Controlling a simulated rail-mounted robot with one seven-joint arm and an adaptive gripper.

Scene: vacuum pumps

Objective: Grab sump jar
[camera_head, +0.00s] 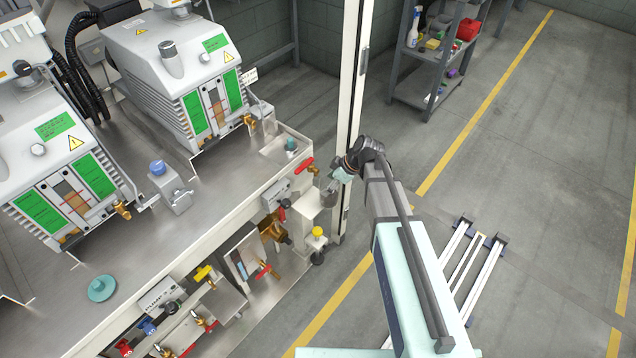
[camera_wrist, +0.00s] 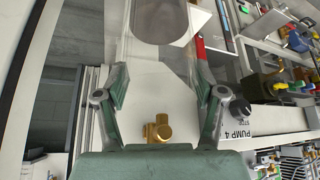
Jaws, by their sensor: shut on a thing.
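The sump jar appears as a greyish rounded vessel (camera_wrist: 160,22) at the top middle of the wrist view, with its far part cut off by the frame. It lies between the two fingers of my gripper (camera_wrist: 160,50), which is shut on it. In the head view my gripper (camera_head: 333,188) is at the right end of the pump bench, near the white post. The jar shows there only as a small grey shape (camera_head: 325,197) beside the fingers, and its outline is hard to make out.
The white post (camera_head: 355,90) stands close behind my gripper. A red-handled valve (camera_head: 303,166) and a yellow knob (camera_head: 318,232) are close by. Two pumps (camera_head: 175,75) stand on the metal bench (camera_head: 210,225). A brass fitting (camera_wrist: 158,130) shows in the wrist view. Floor at right is mostly open.

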